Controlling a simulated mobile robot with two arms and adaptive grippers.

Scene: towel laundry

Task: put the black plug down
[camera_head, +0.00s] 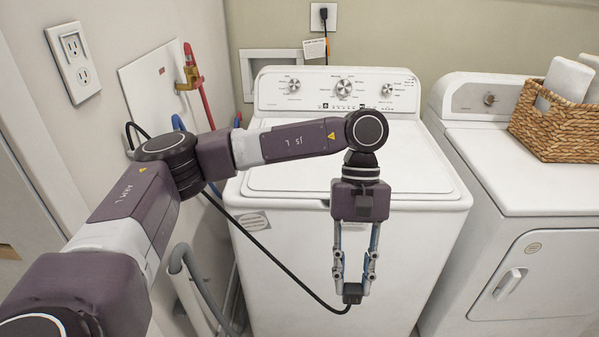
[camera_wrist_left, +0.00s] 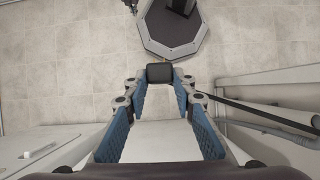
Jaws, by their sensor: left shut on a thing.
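My left gripper (camera_head: 353,285) hangs pointing down in front of the washer and is shut on the black plug (camera_head: 352,294). The plug sits between the fingertips. A black cord runs from it up and left behind my arm. In the left wrist view the plug (camera_wrist_left: 159,73) is a dark block between the blue-padded fingers (camera_wrist_left: 160,78), with the cord off to the right. The floor shows well beyond the plug. My right gripper is in neither view.
The white washer (camera_head: 262,290) stands behind the gripper, with a dryer (camera_head: 545,245) at right carrying a wicker basket (camera_head: 556,125). The left wall has an outlet (camera_head: 76,58), a red hose (camera_head: 206,100) and a grey hose (camera_head: 190,262). The tiled floor (camera_wrist_left: 75,65) looks open.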

